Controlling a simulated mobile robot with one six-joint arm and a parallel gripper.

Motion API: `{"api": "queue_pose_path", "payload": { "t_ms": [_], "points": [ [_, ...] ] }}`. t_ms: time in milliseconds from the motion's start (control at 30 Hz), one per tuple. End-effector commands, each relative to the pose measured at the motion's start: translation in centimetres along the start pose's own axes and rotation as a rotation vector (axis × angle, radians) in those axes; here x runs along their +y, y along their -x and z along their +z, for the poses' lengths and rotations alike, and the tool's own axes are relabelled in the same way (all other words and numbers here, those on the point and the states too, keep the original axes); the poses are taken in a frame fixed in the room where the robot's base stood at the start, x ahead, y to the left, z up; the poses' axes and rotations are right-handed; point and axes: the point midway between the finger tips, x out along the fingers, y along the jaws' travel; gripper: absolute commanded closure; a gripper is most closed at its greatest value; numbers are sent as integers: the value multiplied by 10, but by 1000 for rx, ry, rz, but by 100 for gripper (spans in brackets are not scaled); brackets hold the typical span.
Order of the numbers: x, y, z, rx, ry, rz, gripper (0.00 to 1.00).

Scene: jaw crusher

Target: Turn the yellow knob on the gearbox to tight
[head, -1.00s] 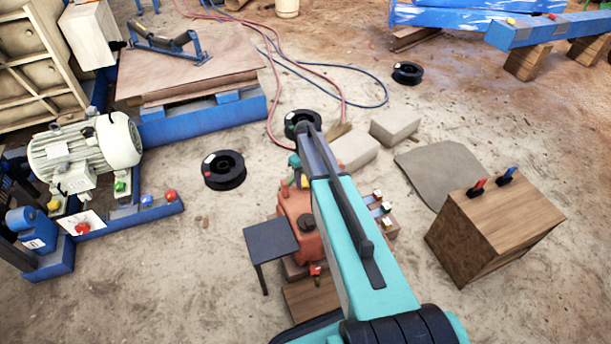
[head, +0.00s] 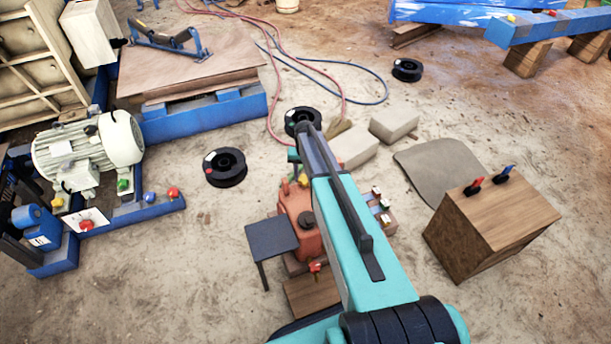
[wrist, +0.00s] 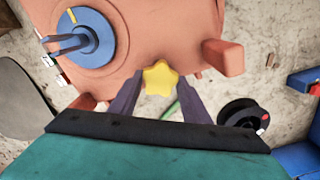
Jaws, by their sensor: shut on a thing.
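The gearbox is an orange-red housing (head: 297,206), partly hidden behind my arm in the head view. In the wrist view the gearbox (wrist: 155,30) fills the top, with a blue round part and shaft (wrist: 82,38) at upper left. The yellow knob (wrist: 160,78) is lobed like a star and sits at the gearbox's edge. My gripper (wrist: 158,92) is shut on the knob, with one dark finger on each side of it. Any mark for tight is not visible.
A small dark table (head: 271,238) stands left of the gearbox. A wooden box (head: 485,235) with red and blue levers stands to the right. Black spools (head: 225,167) and grey blocks (head: 394,124) lie on the floor. A pale motor (head: 88,150) is at left.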

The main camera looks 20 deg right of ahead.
Motion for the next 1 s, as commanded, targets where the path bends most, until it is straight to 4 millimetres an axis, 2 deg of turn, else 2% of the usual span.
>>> {"api": "queue_pose_path", "payload": {
  "t_ms": [567,600,700,1000],
  "points": [
    [0,0,-1,2,-50,-1,79],
    [0,0,-1,2,-50,-1,54],
    [0,0,-1,1,-50,-1,38],
    [0,0,0,1,-49,0,38]
  ]
}}
